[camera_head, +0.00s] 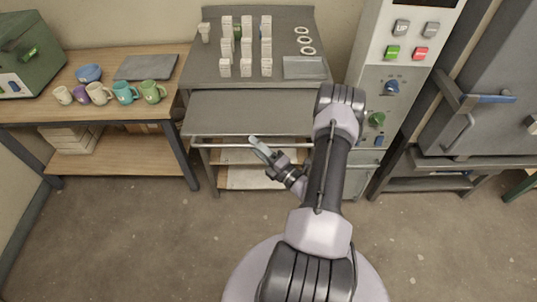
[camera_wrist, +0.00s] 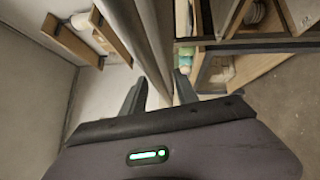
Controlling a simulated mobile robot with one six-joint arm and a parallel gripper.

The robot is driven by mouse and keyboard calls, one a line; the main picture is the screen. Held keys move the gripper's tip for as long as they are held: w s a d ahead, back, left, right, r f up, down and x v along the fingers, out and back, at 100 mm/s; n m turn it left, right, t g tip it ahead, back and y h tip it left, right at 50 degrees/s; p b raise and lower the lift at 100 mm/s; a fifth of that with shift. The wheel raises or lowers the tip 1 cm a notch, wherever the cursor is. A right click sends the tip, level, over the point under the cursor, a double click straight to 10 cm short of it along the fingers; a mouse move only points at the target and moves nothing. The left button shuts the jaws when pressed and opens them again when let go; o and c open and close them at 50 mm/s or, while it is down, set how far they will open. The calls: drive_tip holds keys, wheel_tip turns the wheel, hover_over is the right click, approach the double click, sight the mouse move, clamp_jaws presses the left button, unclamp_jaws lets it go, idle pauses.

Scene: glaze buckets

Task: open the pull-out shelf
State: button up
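The grey pull-out shelf (camera_head: 250,113) is under the grey worktable and sticks out in front of it in the head view. A thin light handle bar (camera_head: 225,146) runs along its front edge. My gripper (camera_head: 261,149) is at this bar, near its middle. In the wrist view my two dark fingers (camera_wrist: 160,90) stand apart, and a long grey bar (camera_wrist: 148,40) passes between them. They look open around it; whether either finger touches it cannot be told.
The worktable (camera_head: 205,70) above carries several white pieces, rings and a flat grey slab. A wooden bench (camera_head: 110,65) with mugs stands left. A control panel (camera_head: 395,70) with buttons and a grey kiln-like door (camera_head: 490,90) stand right. The front floor (camera_head: 130,240) is clear.

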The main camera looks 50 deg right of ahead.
drive_tip(key=s+a+f+p, duration=0.1)
drive_tip(key=s+f+p, duration=0.1)
drive_tip(key=s, duration=1.4)
drive_tip(key=shift+s, duration=0.25)
drive_tip(key=shift+f, duration=0.1)
